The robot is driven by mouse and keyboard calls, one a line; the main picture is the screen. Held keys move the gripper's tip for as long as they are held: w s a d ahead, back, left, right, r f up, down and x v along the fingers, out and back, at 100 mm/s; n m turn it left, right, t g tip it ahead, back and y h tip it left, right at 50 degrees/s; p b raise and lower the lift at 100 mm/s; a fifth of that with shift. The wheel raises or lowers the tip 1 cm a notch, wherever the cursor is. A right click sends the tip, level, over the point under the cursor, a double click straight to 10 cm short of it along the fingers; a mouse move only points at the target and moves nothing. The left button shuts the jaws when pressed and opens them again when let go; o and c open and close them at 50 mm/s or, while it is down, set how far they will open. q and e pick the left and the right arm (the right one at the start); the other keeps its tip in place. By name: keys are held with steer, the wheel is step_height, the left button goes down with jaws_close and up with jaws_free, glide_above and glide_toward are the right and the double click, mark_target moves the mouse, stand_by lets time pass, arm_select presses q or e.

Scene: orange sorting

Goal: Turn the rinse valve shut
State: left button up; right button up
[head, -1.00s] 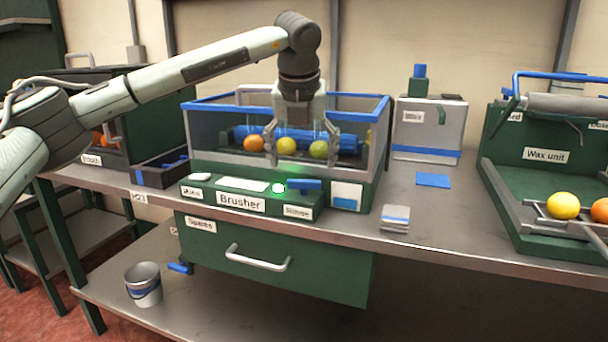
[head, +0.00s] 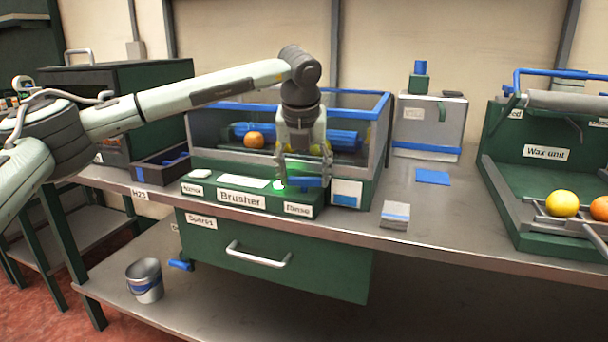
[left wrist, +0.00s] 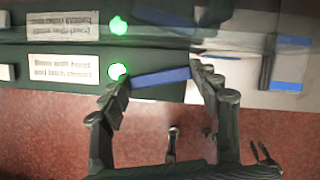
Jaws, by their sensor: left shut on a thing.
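The rinse valve's blue handle (head: 309,182) lies level at the right end of the brusher's front panel (head: 240,200), above the label that seems to read "Rinse". My left gripper (head: 303,180) has come down over it from above, in front of the tank. In the left wrist view the blue handle (left wrist: 160,77) spans between the two fingertips of my left gripper (left wrist: 158,74), which is shut on it, one finger at each end. A lit green lamp (left wrist: 117,71) sits just left of the handle. My right gripper is not in view.
The brusher tank (head: 385,125), with an orange (head: 253,139) and other fruit partly hidden by my gripper, stands right behind. A drawer handle (head: 258,256) juts out below. A cloth stack (head: 395,215) and blue pad (head: 433,177) lie to the right.

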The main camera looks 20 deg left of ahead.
arm_select(q)
steer(key=shift+c, duration=1.2)
steer(key=shift+f+m, duration=0.15)
steer(key=shift+m, duration=0.15)
steer(key=shift+a+m+h+b, duration=0.1)
steer(key=shift+m+h+b, duration=0.2)
steer(key=shift+m+b, duration=0.15)
steer(key=shift+m+h, duration=0.3)
steer(key=shift+m, duration=0.55)
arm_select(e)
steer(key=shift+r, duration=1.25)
arm_select(q)
steer(key=o, duration=1.2)
steer(key=shift+c, duration=0.2)
steer(key=shift+r, duration=0.2)
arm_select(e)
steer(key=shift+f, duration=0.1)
